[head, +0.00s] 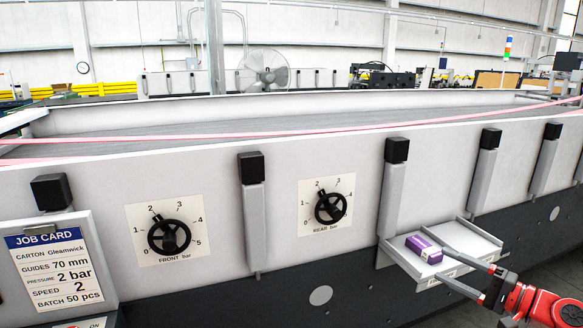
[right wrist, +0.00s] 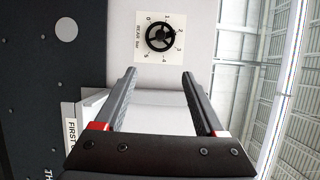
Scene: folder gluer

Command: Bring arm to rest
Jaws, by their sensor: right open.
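My right gripper (head: 443,264) comes in from the lower right of the head view. Its two dark fingers are apart, near the right-hand shelf (head: 468,240) on the machine's side. A purple carton (head: 424,248) lies on that shelf, just beyond the fingertips in the picture. I cannot tell whether a finger touches the shelf. In the right wrist view the open gripper (right wrist: 158,74) has nothing between its fingers, and the rear pressure dial (right wrist: 160,38) shows beyond them. My left gripper is in neither view.
The long grey machine wall carries the front dial (head: 169,237), the rear dial (head: 331,208) and several upright posts with black caps (head: 396,150). A job card (head: 47,262) stands at the left. Pink straps (head: 300,134) run along the top. Dark floor shows at the lower right.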

